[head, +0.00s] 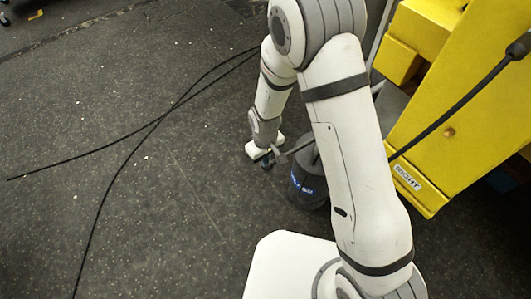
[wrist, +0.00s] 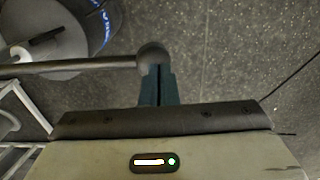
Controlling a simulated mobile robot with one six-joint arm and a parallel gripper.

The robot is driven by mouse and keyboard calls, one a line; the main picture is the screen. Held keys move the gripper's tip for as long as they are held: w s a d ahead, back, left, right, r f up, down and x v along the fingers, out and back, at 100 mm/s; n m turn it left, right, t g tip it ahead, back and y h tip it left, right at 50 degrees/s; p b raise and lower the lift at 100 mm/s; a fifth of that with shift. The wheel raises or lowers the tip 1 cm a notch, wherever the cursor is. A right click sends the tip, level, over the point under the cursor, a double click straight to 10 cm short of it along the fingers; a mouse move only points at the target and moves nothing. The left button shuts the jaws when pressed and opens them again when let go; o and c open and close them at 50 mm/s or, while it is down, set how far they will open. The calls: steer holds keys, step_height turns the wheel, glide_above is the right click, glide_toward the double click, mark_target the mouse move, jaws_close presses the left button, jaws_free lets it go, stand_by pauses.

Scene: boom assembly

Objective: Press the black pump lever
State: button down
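The pump is a dark cylinder with blue lettering (head: 308,188), standing on the floor and partly hidden behind my arm in the head view. Its body also shows at the upper left of the wrist view (wrist: 72,22). The dark pump lever (wrist: 80,65) runs across the wrist view from the left and ends in a round knob (wrist: 152,56). My gripper (wrist: 157,72) has its dark teal fingers together, with their tips right at the knob. Whether they touch it is unclear. In the head view my gripper (head: 266,162) is small and low beside the pump.
A yellow frame (head: 465,110) with a label and a black hose (head: 460,103) stands at the right. Black cables (head: 160,118) lie across the dark floor at the left. The floor left of the pump is otherwise clear. A pale metal frame (wrist: 20,110) shows at the wrist view's left edge.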

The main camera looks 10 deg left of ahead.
steer(key=f, duration=0.1)
steer(key=f+b, duration=0.1)
steer(key=f, duration=0.1)
steer(key=f+b, duration=0.1)
steer(key=shift+s+a+f, duration=0.15)
steer(key=shift+s+a, duration=0.05)
steer(key=shift+s, duration=0.15)
steer(key=shift+s+d+f+b, duration=0.1)
steer(key=shift+s+f+b, duration=0.25)
steer(key=shift+f+b, duration=0.05)
step_height(320, 180, up, 15)
steer(key=s+a+p, duration=0.2)
steer(key=a+p, duration=0.1)
steer(key=p, duration=0.1)
steer(key=shift+s, duration=0.25)
step_height(320, 180, up, 6)
steer(key=m, duration=0.2)
glide_above(263, 170)
steer(key=d, duration=0.3)
steer(key=s+d+r+m+t, duration=0.1)
steer(key=d+r+m, duration=0.1)
steer(key=d+r, duration=0.45)
steer(key=s+d+r+m+t, duration=0.1)
steer(key=d+r+m, duration=0.25)
steer(key=d, duration=0.65)
steer(key=s+d+r+m, duration=0.2)
steer(key=s+d+r, duration=0.3)
steer(key=s+d, duration=0.2)
steer(key=shift+d, duration=0.5)
